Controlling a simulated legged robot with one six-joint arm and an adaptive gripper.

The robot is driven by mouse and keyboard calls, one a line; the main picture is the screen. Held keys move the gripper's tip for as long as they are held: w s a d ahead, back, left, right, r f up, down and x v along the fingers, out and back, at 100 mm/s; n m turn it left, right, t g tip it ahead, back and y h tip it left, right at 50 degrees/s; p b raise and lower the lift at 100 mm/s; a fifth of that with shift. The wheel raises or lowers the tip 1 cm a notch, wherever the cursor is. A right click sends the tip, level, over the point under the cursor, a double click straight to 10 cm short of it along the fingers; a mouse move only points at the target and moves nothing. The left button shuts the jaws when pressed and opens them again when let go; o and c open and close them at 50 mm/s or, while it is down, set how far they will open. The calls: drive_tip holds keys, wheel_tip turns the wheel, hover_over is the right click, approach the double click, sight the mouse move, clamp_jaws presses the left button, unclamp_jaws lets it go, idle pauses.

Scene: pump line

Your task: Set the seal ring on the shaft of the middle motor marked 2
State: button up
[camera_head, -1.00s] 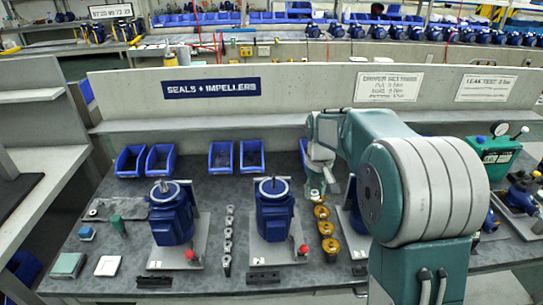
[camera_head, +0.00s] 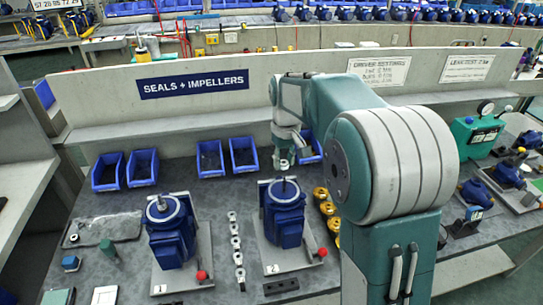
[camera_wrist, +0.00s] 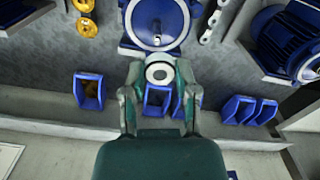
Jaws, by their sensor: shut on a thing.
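The middle motor (camera_head: 284,212) is blue and stands on a grey plate marked 2, with its thin shaft (camera_head: 283,184) pointing up from a light round face. In the wrist view the same face (camera_wrist: 175,27) and shaft (camera_wrist: 157,40) show at the top. My gripper (camera_wrist: 158,84) is shut on the pale seal ring (camera_wrist: 159,73), whose dark hole faces the wrist camera. In the head view my gripper (camera_head: 284,160) appears just above the shaft tip, with the ring apart from the shaft. Its exact height and depth offset cannot be told.
Another blue motor (camera_head: 172,236) stands on the left, on plate 1. A column of silver rings (camera_head: 235,243) lies between the motors. Brass parts (camera_head: 326,208) lie right of the middle motor. Blue bins (camera_head: 210,158) line the back below the wall.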

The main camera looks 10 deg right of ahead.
sight(284, 191)
drive_tip(key=shift+s+d+f, duration=0.1)
drive_tip(key=shift+d+f, duration=0.3)
drive_tip(key=shift+f, duration=0.25)
drive_tip(key=shift+d+f, duration=0.4)
drive_tip(key=shift+f, duration=0.2)
drive_tip(key=a+f, duration=0.2)
drive_tip(key=f, duration=0.1)
drive_tip(key=shift+a, duration=0.1)
drive_tip(key=shift+f, duration=0.4)
drive_tip(key=shift+d+f, duration=0.75)
drive_tip(key=shift+f, duration=0.4)
drive_tip(key=shift+a, duration=0.5)
drive_tip(key=shift+d, duration=0.45)
drive_tip(key=shift+s+a, duration=0.1)
drive_tip(key=shift+a, duration=0.05)
